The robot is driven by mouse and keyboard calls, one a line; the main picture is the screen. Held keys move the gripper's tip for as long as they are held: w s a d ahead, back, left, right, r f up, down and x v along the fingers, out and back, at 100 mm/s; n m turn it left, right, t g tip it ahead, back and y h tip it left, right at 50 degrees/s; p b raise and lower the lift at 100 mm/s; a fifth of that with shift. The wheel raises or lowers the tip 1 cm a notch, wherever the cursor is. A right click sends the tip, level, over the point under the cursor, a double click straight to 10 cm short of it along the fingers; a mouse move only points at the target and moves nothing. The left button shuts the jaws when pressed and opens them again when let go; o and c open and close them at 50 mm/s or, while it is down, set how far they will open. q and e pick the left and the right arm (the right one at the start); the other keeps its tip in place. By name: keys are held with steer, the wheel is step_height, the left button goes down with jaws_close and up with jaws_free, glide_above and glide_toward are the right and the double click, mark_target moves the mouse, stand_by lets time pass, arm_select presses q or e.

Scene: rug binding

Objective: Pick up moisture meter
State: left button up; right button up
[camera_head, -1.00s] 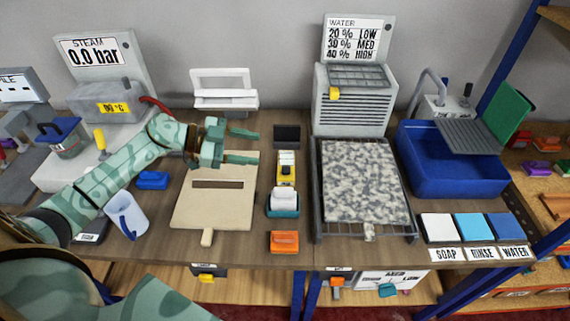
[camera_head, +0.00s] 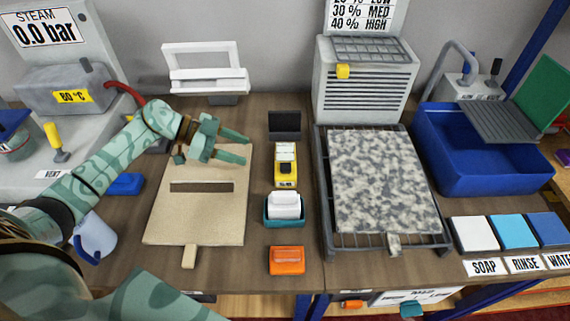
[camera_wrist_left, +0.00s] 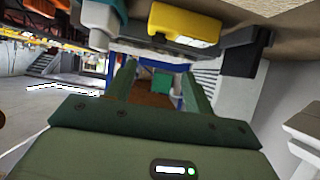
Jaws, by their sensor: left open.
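The moisture meter, a yellow device with a pale top (camera_head: 285,174), lies on the table between the beige board and the rug rack. The yellow body also shows upside down at the top of the left wrist view (camera_wrist_left: 185,27). My left gripper (camera_head: 247,148) is open and empty, above the far end of the board and to the left of the meter, apart from it. Its two fingers also show in the left wrist view (camera_wrist_left: 160,88), with nothing between them. My right gripper is not in view.
A dark block (camera_head: 285,123) stands behind the meter, and a teal holder with a white top (camera_head: 284,212) stands in front. An orange block (camera_head: 287,261) is nearer. The speckled rug (camera_head: 385,180) lies on a rack at the right. The beige board (camera_head: 205,220) lies at the left.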

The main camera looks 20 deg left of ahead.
arm_select(q)
glide_toward(284, 165)
steer(key=x, duration=0.3)
steer(key=shift+w+d+f+b, duration=0.1)
steer(key=shift+w+d+b, duration=0.1)
steer(key=shift+b, duration=0.2)
steer(key=b+x, duration=0.1)
steer(key=x, duration=0.4)
steer(key=shift+d+f, duration=0.2)
steer(key=shift+d, duration=0.05)
steer(key=shift+s, duration=0.15)
